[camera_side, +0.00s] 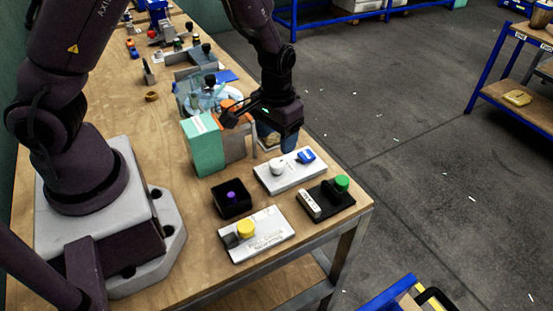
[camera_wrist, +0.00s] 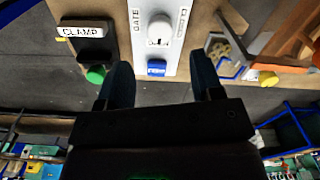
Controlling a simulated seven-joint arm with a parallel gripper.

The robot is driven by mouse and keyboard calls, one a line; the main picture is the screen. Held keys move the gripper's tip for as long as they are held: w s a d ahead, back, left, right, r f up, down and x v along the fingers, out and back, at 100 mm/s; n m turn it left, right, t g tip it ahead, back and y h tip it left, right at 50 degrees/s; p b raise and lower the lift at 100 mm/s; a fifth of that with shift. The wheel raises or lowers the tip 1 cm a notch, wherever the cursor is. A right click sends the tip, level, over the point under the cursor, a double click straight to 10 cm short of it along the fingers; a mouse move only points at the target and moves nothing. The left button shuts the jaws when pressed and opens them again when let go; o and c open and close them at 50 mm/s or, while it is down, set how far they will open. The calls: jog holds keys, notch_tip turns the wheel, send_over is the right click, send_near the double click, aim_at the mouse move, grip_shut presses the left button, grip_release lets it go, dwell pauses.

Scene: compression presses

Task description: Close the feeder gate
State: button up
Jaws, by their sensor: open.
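The gate panel (camera_wrist: 140,42) is a white plate lettered GATE, with a round white knob (camera_wrist: 160,27) and a small blue block (camera_wrist: 156,68). In the side view this white plate (camera_side: 265,181) lies near the bench's right edge, its white knob (camera_side: 277,167) left of the blue block (camera_side: 306,157). My gripper (camera_side: 277,146) is just above and behind the plate, pointing down. In the wrist view the two dark fingers of my gripper (camera_wrist: 162,76) are apart, one on each side of the blue block, with nothing held. Whether they touch it I cannot tell.
A black CLAMP panel (camera_wrist: 103,48) with a green knob (camera_side: 341,183) lies beside the gate panel. A black box with a purple button (camera_side: 231,196) and a white panel with a yellow knob (camera_side: 246,229) lie in front. A green box (camera_side: 201,146) stands left of my gripper.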

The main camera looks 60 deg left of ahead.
aim_at(276, 163)
notch_tip(276, 163, down, 7)
jog(key=shift+f, duration=0.1)
dwell(0.3)
jog(key=c, duration=0.9)
